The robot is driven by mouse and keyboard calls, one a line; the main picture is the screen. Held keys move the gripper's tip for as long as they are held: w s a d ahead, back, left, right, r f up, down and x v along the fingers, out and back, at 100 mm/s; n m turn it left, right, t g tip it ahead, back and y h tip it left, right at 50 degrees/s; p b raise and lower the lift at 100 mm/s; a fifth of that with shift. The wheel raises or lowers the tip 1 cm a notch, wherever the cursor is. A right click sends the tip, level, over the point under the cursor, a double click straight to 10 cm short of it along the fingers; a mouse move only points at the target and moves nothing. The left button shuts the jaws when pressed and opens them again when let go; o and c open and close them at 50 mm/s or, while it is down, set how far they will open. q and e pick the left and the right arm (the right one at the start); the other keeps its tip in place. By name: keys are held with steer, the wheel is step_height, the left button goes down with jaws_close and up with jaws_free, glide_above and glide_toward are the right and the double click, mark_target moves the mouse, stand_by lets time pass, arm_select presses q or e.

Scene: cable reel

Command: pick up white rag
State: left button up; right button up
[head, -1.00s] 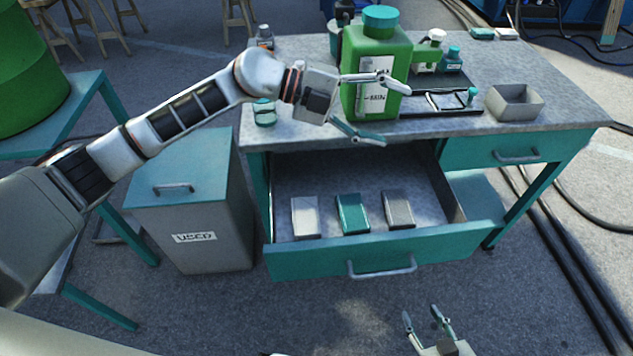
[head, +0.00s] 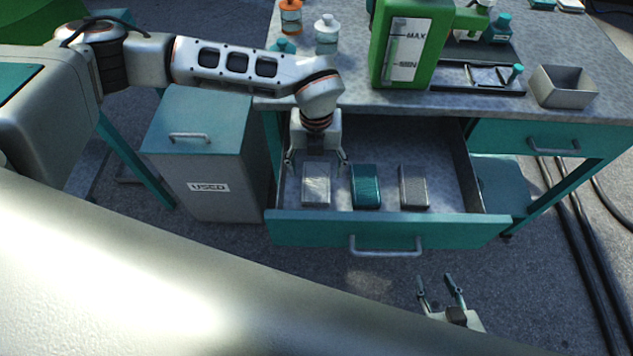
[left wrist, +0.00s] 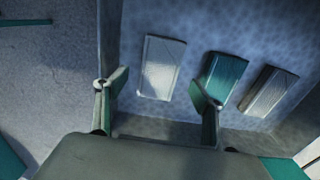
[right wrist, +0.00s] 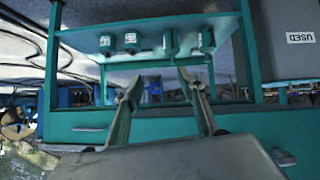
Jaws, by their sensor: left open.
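The white rag (head: 316,187) is a folded, pale rectangle lying in the open drawer, leftmost of three rags. It also shows in the left wrist view (left wrist: 161,67). My left gripper (head: 315,160) points down into the drawer, its open fingers to either side of the white rag in the head view. In the left wrist view (left wrist: 156,90) the fingers are apart with nothing between them, and the rag lies beyond. My right gripper (head: 440,282) is open and empty in front of the drawer, and its spread fingers show in the right wrist view (right wrist: 158,85).
A green rag (head: 366,187) and a grey rag (head: 413,188) lie right of the white one. The drawer front (head: 330,231) and side walls surround them. A used bin (head: 205,185) stands left. A green canister (head: 409,45) and a grey box (head: 563,87) stand on the bench.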

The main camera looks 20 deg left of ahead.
mark_target(316, 181)
arm_select(q)
step_height(316, 181, down, 4)
steer(key=shift+s+f, duration=0.15)
steer(key=shift+f, duration=0.05)
steer(key=c, duration=1.2)
steer(key=shift+r, duration=0.2)
